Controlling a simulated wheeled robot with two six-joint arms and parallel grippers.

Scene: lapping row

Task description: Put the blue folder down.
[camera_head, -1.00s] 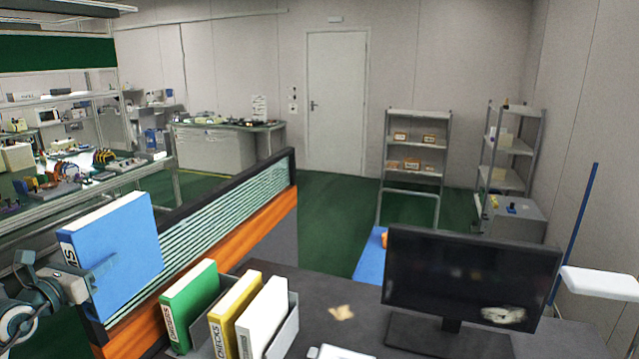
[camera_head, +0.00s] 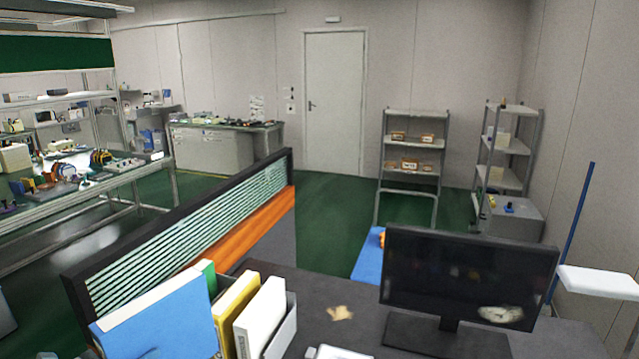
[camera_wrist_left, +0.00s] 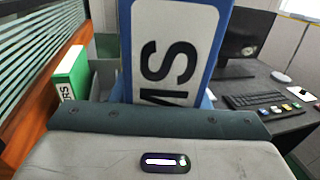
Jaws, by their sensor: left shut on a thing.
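The blue folder (camera_head: 165,318) is at the lower left of the head view, in front of the green folder (camera_head: 207,275) and left of the yellow one. Its lettered white spine label fills the upper middle of the left wrist view (camera_wrist_left: 172,50). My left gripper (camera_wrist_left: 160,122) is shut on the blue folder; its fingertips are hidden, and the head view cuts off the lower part. A grey file holder (camera_head: 291,325) on the desk holds the yellow folder (camera_head: 234,305) and white folder (camera_head: 260,318). Whether the blue folder touches the holder cannot be told. My right gripper is not in view.
A striped partition with an orange band (camera_head: 240,220) runs along the desk's left side. The dark desk (camera_head: 352,290) carries a monitor (camera_head: 465,285) and a small tan item (camera_head: 340,313).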

